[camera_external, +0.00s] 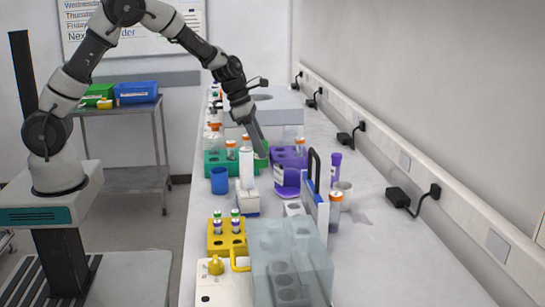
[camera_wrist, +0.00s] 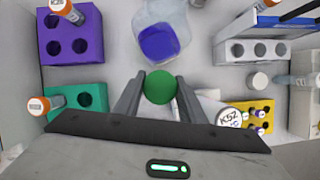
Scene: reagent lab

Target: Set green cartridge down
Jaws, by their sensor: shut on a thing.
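The green cartridge (camera_wrist: 160,87) shows end-on in the wrist view as a round green shape between my two fingers. My gripper (camera_wrist: 160,92) is shut on it. Several things show below it, and I cannot tell from this view how high it is above the bench. In the external view my gripper (camera_external: 262,150) hangs over the bench beside the purple rack (camera_external: 289,158), and the cartridge cannot be made out there.
A green rack (camera_external: 217,165), a blue cup (camera_external: 219,181) and a white bottle (camera_external: 246,168) stand close by. A yellow rack (camera_external: 226,243) and a clear box (camera_external: 287,262) are nearer the camera. The bench's right side (camera_external: 390,240) is free.

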